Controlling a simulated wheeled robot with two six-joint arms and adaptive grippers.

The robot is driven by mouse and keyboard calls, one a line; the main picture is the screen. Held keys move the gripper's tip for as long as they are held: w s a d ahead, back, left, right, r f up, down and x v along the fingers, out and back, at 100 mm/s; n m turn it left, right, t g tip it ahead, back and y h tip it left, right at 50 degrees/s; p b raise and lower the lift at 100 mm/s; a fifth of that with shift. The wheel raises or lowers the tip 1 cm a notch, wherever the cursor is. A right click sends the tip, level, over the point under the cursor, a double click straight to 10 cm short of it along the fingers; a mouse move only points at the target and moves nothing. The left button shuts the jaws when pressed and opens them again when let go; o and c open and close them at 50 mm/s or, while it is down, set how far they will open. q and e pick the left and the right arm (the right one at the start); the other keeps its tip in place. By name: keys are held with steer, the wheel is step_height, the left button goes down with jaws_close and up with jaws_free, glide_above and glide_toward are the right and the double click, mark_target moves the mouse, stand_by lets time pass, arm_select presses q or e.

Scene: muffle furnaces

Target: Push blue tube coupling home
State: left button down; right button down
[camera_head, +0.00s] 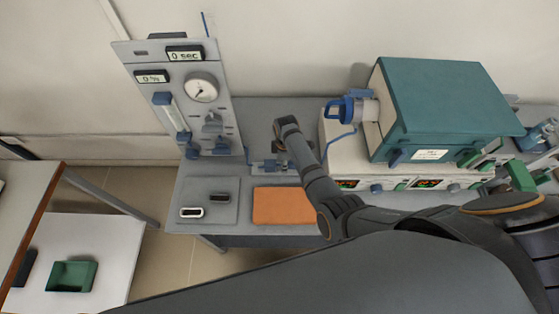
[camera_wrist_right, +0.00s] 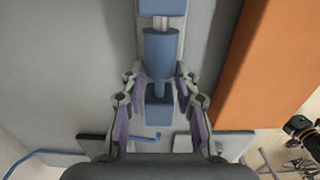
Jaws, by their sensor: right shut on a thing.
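In the right wrist view, the blue tube coupling (camera_wrist_right: 162,53) is a blue cylinder in line with a pale metal rod and a blue block (camera_wrist_right: 161,7) at the top edge. My right gripper (camera_wrist_right: 160,76) has its fingertips closed on either side of the cylinder's near end. A second blue block (camera_wrist_right: 158,111) lies between the fingers, nearer the palm. Whether the coupling is fully seated cannot be told. In the head view, small blue-grey fittings (camera_head: 263,165) sit on the bench by my right wrist, which hides the grip. My left gripper is not in view.
An orange mat (camera_head: 283,205) lies just in front of the fittings. A gauge panel (camera_head: 180,95) stands at left, a teal furnace (camera_head: 450,100) at right with a blue-ended tube (camera_head: 350,110).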

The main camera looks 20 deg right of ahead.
mark_target(289, 163)
steer(key=shift+s+d+r, duration=0.1)
steer(key=shift+s+d, duration=0.15)
steer(key=shift+d, duration=0.45)
steer(key=shift+d+f, duration=0.1)
steer(key=shift+f, duration=0.1)
steer(key=c, duration=1.3)
jaws_free()
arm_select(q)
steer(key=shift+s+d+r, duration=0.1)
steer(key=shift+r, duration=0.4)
arm_select(e)
steer(key=o, duration=0.3)
steer(key=shift+r, duration=0.15)
steer(key=shift+w+r, duration=0.1)
steer(key=shift+r, duration=0.25)
step_height(289, 163, up, 11)
steer(key=shift+r, duration=0.1)
